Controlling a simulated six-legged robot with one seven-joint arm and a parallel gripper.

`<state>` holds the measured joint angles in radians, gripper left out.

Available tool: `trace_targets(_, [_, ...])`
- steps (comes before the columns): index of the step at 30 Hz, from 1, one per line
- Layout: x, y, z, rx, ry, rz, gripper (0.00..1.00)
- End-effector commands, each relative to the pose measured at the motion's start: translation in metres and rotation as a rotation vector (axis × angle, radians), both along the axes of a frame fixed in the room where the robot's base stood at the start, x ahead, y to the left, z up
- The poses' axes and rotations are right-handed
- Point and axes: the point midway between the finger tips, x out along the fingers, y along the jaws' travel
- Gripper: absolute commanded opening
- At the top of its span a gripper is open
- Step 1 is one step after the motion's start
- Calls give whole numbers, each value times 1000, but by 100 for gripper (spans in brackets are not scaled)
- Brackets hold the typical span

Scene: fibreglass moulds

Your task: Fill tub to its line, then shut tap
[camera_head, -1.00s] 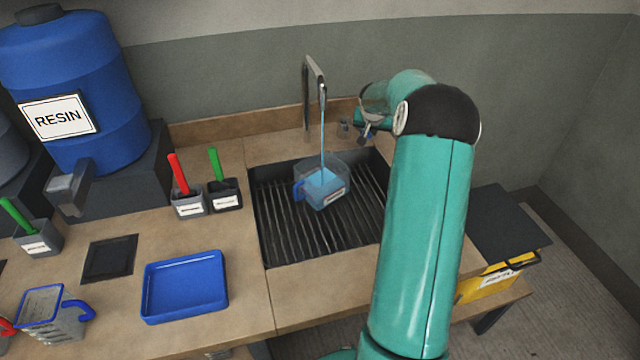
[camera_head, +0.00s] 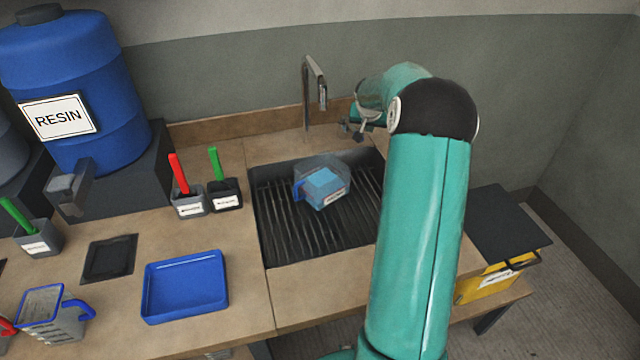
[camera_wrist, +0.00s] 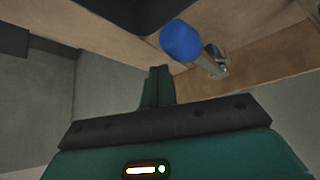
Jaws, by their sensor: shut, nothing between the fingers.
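The clear tub (camera_head: 322,182) with a blue handle and white label stands on the sink's slatted grate, holding blue liquid. Its fill line is too small to make out. The chrome tap (camera_head: 316,78) arches above it, and no stream falls from the spout. My gripper (camera_head: 357,130) is right of the tap, near the back of the sink, and partly hidden by my arm. In the wrist view my gripper (camera_wrist: 158,76) is shut and empty, beside and apart from a blue knob (camera_wrist: 181,40) on a metal fitting, seemingly the tap's handle.
The dark sink (camera_head: 262,225) is set into the wooden bench. A blue tray (camera_head: 185,287), handled pots (camera_head: 189,202), a jug (camera_head: 50,315) and the blue RESIN drum (camera_head: 75,85) stand to the left. A yellow lidded bin (camera_head: 485,285) is at right.

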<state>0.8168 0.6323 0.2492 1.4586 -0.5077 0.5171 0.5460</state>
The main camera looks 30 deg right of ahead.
Motion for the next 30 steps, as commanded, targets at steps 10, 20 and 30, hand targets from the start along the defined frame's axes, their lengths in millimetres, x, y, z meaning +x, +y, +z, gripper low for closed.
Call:
trace_targets(10, [-2, -8, 32, -1, -2, -2, 0])
trace_targets(20, [-4, -15, 58, -1, -1, 0, 0])
trace_targets(30, [-4, -15, 60, 0, 0, 0, 0])
